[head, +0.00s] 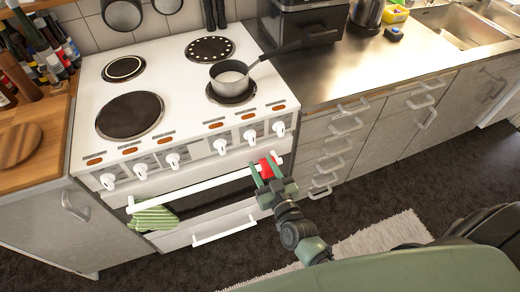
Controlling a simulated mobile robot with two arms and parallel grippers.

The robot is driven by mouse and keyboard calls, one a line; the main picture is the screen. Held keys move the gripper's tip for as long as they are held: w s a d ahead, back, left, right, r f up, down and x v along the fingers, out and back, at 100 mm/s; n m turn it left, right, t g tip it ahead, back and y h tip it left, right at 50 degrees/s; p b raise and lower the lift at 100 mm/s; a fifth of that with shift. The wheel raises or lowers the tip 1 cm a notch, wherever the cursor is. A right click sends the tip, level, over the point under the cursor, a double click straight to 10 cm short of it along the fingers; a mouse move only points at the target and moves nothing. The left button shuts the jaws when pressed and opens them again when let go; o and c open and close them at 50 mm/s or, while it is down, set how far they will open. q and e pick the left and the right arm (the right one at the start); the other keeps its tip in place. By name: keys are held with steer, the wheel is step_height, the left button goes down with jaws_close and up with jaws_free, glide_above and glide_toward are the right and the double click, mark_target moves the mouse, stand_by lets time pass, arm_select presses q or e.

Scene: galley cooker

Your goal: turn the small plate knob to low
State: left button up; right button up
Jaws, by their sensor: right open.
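The white cooker (165,65) has a row of several white knobs along its sloped front panel. They include a far-right knob (279,128), one beside it (250,136) and a far-left knob (107,181). I cannot tell which one is the small plate knob, nor read their settings. A small plate (124,68) is bare at the back left; another at the front right is under a saucepan (229,74). My right gripper (265,172) is open, below the right-hand knobs and at the oven handle, apart from the knobs. My left gripper is out of view.
A red item (268,166) is on the right end of the oven handle (205,186), right by my gripper's fingers; contact is unclear. A green striped towel (154,219) hangs at the left. The saucepan's handle points right over the steel counter (335,75).

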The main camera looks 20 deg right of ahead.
mark_target(253, 138)
steer(key=shift+t, duration=0.4)
steer(key=w+r, duration=0.1)
steer(key=w, duration=0.1)
steer(key=w+r, duration=0.1)
steer(key=w, duration=0.1)
steer(key=w+r, duration=0.1)
steer(key=w, duration=0.2)
steer(key=shift+w+d+r, duration=0.1)
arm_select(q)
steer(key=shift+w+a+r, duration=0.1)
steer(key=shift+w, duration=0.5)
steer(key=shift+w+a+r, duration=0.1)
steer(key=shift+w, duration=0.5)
arm_select(e)
steer(key=shift+w, duration=0.6)
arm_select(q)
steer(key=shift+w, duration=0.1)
arm_select(e)
jaws_close()
steer(key=shift+s, duration=0.1)
